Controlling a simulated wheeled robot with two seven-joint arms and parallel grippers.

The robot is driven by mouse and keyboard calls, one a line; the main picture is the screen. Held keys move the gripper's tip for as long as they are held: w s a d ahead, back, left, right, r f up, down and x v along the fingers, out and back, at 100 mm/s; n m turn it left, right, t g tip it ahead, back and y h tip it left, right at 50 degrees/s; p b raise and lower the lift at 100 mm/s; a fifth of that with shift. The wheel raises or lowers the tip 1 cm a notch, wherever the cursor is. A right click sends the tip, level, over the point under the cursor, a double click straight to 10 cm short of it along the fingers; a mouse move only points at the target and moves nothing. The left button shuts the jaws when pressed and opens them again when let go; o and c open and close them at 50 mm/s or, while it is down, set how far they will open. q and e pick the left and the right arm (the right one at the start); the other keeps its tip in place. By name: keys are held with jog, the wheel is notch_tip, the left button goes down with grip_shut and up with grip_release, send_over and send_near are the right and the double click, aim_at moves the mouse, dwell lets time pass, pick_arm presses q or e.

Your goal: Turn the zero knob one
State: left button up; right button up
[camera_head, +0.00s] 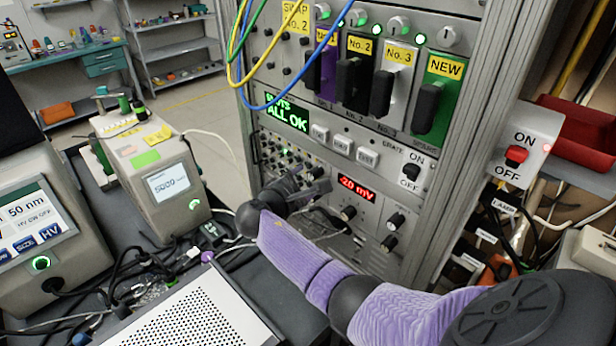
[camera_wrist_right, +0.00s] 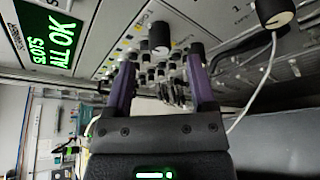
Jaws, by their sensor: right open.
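A grey rack panel (camera_head: 376,201) carries a red display (camera_head: 356,189) reading about 20 mV, with black knobs below it. One knob (camera_head: 348,212) is just below the display, and two more (camera_head: 395,221) are to its right; I cannot read which is labelled zero. My right gripper (camera_head: 318,182) is in front of the panel, left of the display. In the right wrist view its purple-sided fingers (camera_wrist_right: 162,62) are open and empty. A black knob (camera_wrist_right: 159,36) shows beyond and between the fingertips, apart from them. My left gripper is not in view.
Several small knobs and connectors (camera_wrist_right: 162,72) crowd the panel before the gripper. A cable (camera_wrist_right: 253,88) hangs beside the right finger. Black handled modules (camera_head: 385,93) and a green ALL OK screen (camera_head: 287,115) are above. Instruments (camera_head: 165,185) and loose cables fill the bench at left.

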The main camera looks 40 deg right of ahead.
aim_at(312, 176)
jog(key=x, duration=0.1)
jog(key=b+x, duration=0.1)
jog(key=x, duration=0.1)
jog(key=shift+w+d+f, duration=0.15)
jog(key=shift+w+f, duration=0.05)
jog(key=shift+f, duration=0.1)
jog(key=shift+d, duration=0.45)
jog(key=shift+w, duration=0.1)
grip_shut()
